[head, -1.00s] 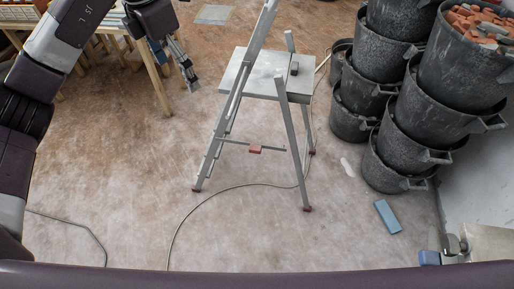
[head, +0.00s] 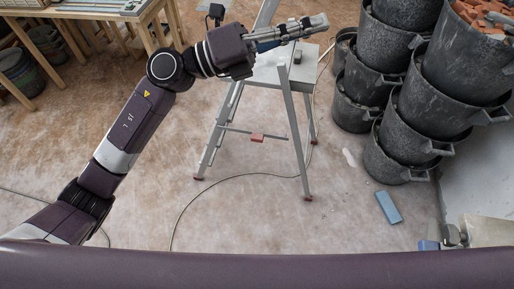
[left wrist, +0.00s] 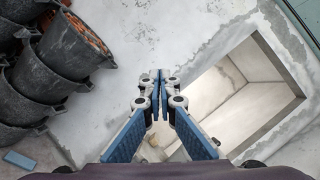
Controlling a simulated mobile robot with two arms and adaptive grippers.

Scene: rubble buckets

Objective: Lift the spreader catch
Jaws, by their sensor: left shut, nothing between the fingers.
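A grey metal stepladder (head: 287,100) stands open on the floor in the middle of the head view. The spreader catch (head: 257,137), a small red piece, sits on the thin bar between its legs. My left gripper (head: 324,22) reaches in from the left, above the ladder's top platform, and partly covers that platform and the upright rail. It is well above the catch and apart from it. In the left wrist view the gripper (left wrist: 160,78) has its blue-padded fingers together and empty. The ladder is not clear in that view. My right gripper is not in view.
Stacked black buckets (head: 368,60), some holding brick rubble, stand at the right. A blue block (head: 388,207) lies near them. A wooden table (head: 90,12) is at the upper left.

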